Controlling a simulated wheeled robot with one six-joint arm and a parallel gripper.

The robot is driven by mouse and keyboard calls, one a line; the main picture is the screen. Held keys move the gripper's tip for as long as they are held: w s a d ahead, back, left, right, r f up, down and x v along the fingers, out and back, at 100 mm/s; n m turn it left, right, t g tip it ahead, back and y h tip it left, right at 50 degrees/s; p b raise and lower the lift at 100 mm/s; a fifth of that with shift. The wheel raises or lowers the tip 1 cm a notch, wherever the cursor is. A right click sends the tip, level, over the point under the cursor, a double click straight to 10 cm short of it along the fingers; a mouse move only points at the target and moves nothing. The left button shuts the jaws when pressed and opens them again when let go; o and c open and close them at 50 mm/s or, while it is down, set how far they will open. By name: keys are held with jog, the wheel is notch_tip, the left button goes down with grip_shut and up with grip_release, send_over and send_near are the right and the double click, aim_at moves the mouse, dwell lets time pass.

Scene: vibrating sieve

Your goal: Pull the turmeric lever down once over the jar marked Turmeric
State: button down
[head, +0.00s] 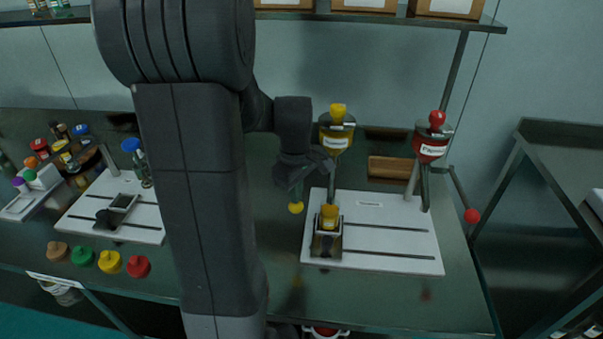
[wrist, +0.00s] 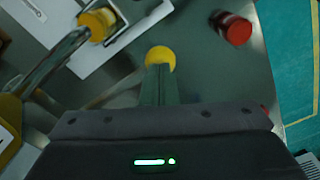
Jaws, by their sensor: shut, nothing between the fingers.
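The yellow turmeric dispenser (head: 337,132) stands at the back of a white board (head: 385,215). Its lever's yellow ball (head: 296,207) hangs to the left of the board, and the lever rod is mostly hidden by my gripper. My gripper (head: 295,190) is shut and empty, pointing down at the ball. In the wrist view the ball (wrist: 160,58) shows just beyond the shut fingertips (wrist: 160,75); I cannot tell whether they touch. A jar with yellow contents (head: 329,217) sits in a dark holder below the dispenser's spout; its label cannot be read. It also shows in the wrist view (wrist: 95,25).
A red paprika dispenser (head: 432,145) with a red-balled lever (head: 471,216) stands to the right. Coloured lids (head: 110,261) line the front left of the table. A red-topped object (wrist: 235,28) lies near the table edge. A shelf with boxes (head: 365,5) runs above.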

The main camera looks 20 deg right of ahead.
notch_tip(320, 180, up, 7)
jog(key=p, duration=0.4)
jog(key=shift+f+p, duration=0.15)
jog(key=shift+p, duration=0.25)
jog(key=shift+f, duration=0.1)
